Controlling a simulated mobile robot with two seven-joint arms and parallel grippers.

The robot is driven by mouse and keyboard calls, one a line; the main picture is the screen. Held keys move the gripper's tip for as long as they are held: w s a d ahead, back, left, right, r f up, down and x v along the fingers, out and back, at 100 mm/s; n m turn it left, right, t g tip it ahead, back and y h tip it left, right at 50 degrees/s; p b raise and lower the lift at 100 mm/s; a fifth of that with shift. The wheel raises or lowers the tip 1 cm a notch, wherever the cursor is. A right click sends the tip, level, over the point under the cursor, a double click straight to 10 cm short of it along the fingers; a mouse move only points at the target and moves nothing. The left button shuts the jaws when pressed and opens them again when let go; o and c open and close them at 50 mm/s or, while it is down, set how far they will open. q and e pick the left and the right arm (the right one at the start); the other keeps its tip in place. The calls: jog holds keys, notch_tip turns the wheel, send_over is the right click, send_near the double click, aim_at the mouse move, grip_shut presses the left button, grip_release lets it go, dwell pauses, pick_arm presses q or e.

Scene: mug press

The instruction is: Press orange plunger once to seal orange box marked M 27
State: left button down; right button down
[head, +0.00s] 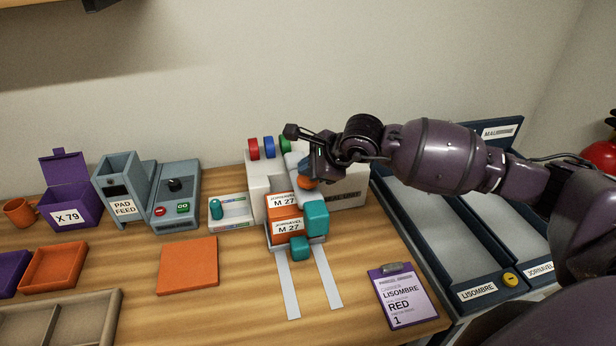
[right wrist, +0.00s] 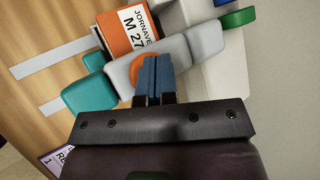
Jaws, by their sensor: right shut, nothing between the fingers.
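The orange box marked M 27 (head: 286,228) sits in the white press (head: 348,197), with labels on its top and front. It also shows in the right wrist view (right wrist: 120,38). The orange plunger (head: 305,184) is just right of the box in the head view. Its orange edge shows in the right wrist view (right wrist: 138,68), partly hidden by my fingers. My right gripper (head: 308,172) is shut and empty, its blue fingertips (right wrist: 157,60) over the plunger. I cannot tell whether they touch it. My left gripper is not in view.
Teal blocks (head: 316,217) sit beside and in front of the box. Red, blue and green knobs (head: 269,147) line the press's back. A grey control box (head: 176,196) stands left, a clipboard (head: 404,295) lies front right, and large trays (head: 440,225) lie under my right arm.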

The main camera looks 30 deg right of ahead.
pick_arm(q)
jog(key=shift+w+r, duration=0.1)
pick_arm(e)
jog(key=shift+r, duration=0.15)
